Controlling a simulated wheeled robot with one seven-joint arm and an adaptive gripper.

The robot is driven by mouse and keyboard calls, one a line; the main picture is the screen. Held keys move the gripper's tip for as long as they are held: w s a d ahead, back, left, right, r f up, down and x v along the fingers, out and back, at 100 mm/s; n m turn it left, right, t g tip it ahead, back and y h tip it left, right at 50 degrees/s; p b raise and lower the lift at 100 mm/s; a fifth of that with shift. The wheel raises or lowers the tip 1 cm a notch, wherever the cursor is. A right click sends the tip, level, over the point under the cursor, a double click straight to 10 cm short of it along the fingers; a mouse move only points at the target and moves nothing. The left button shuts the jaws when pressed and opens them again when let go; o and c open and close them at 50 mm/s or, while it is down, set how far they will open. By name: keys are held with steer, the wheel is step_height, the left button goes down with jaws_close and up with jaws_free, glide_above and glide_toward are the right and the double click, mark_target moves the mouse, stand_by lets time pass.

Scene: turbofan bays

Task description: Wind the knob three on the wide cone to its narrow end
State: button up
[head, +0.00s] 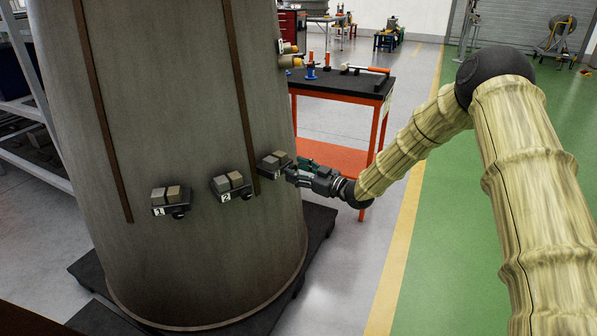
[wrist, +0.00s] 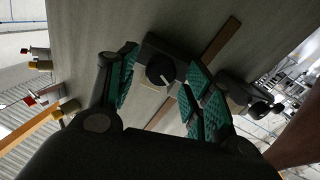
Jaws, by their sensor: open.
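The wide cone (head: 175,110) is a large grey body standing at the left of the head view. Several small boxes with paired blocks sit low on it. The box by my gripper, third in the row (head: 273,161), has a tag that I cannot read clearly. My gripper (head: 299,168) is open, with green-padded fingers on either side of the knob in the wrist view (wrist: 157,82). I cannot tell whether the pads touch it.
Boxes tagged 1 (head: 170,200) and 2 (head: 232,186) sit to the left on the cone. Brown strips (head: 240,95) run down its face. An orange-legged table (head: 345,85) with tools stands behind my gripper. A dark base (head: 318,232) juts out below. Green floor is clear at right.

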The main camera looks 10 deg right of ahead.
steer(key=c, duration=1)
